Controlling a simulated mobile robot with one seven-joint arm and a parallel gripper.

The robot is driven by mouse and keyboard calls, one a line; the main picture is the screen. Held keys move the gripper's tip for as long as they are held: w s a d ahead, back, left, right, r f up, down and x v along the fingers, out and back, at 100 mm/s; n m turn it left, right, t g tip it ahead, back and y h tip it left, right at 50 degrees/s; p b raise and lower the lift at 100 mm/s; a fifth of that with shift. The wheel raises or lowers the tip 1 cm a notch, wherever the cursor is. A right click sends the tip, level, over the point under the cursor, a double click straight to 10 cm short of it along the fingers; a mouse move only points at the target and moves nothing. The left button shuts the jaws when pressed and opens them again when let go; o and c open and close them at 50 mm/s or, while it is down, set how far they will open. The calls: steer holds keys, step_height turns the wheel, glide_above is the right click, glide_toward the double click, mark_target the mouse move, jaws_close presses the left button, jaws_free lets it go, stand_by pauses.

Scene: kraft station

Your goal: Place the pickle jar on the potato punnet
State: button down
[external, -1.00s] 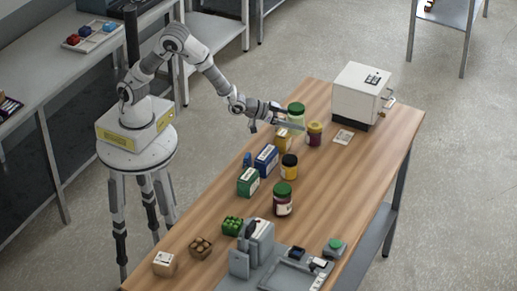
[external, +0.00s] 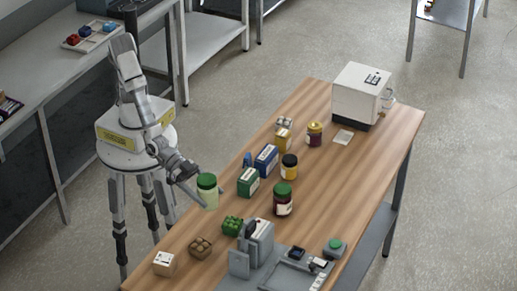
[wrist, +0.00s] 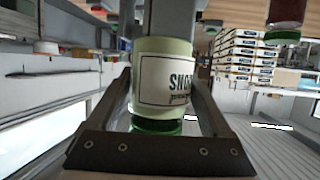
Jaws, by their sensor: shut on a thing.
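The pickle jar (external: 208,194) is pale green with a green lid. My gripper (external: 203,196) is shut on it and holds it upright in the external view, at the left edge of the wooden table. In the wrist view the jar (wrist: 165,75) sits between both fingers, with a pale label facing the camera and the green lid low in the picture. The potato punnet (external: 200,250) is a small brown tray of several potatoes near the table's front left. The held jar is beyond the punnet in the external view and apart from it.
A green punnet (external: 232,229) stands right of the potato punnet, and a small box (external: 164,263) to its left. A grey scale-like machine (external: 258,242) is close by. Green box (external: 248,182), blue box (external: 266,159) and dark red jar (external: 283,203) stand farther along the table.

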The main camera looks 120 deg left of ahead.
steer(key=s+d+m+h, duration=0.2)
steer(key=s+d+h, duration=0.1)
steer(key=s+d, duration=0.8)
steer(key=b, duration=0.1)
glide_above(200, 244)
steer(key=shift+g, duration=0.4)
step_height(200, 244, down, 6)
steer(key=shift+f, duration=0.1)
steer(key=shift+f+m, duration=0.3)
steer(key=shift+f, duration=1.65)
steer(key=shift+f, duration=0.1)
steer(key=shift+f+b, duration=0.15)
steer(key=shift+b, duration=0.15)
jaws_free()
